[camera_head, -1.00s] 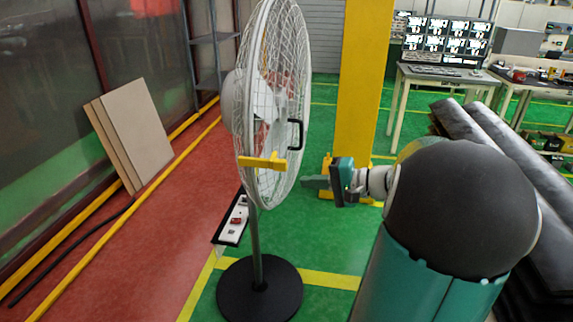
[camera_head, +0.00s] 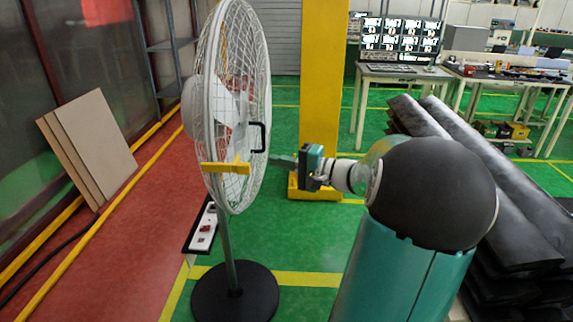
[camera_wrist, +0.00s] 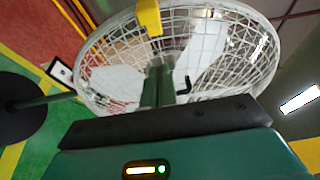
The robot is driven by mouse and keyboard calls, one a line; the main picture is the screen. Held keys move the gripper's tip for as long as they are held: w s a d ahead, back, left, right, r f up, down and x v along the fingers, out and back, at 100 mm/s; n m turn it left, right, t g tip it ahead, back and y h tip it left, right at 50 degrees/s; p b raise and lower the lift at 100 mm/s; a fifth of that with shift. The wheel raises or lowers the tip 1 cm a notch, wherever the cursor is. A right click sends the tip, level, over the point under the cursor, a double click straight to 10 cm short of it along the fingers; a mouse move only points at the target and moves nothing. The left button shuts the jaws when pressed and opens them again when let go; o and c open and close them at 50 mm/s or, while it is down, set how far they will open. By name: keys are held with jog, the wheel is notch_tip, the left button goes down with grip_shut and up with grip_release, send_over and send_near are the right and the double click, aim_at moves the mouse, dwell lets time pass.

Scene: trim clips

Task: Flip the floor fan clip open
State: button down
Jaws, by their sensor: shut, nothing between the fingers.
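The floor fan (camera_head: 232,60) stands upright on a round black base (camera_head: 235,293), with a white wire cage. A yellow clip (camera_head: 222,168) sits across the lower part of the cage rim, and it also shows at the top of the wrist view (camera_wrist: 148,17). A black handle (camera_head: 263,138) is on the cage above the clip; in the wrist view a small black hook-shaped piece (camera_wrist: 184,87) shows. My gripper (camera_head: 274,160) is shut and empty, just right of the cage, near the clip's height. Its fingers (camera_wrist: 158,85) point toward the cage; I cannot tell whether they touch it.
A power strip (camera_head: 205,226) hangs by the fan pole. A yellow pillar (camera_head: 316,80) stands behind my gripper. Boards (camera_head: 88,150) lean at the left wall, and dark slabs (camera_head: 480,165) are stacked at the right.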

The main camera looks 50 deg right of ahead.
aim_at(227, 164)
jog(key=w+a, duration=0.2)
jog(key=a, duration=0.1)
jog(key=w+a, duration=0.1)
jog(key=a, duration=0.1)
dwell(0.4)
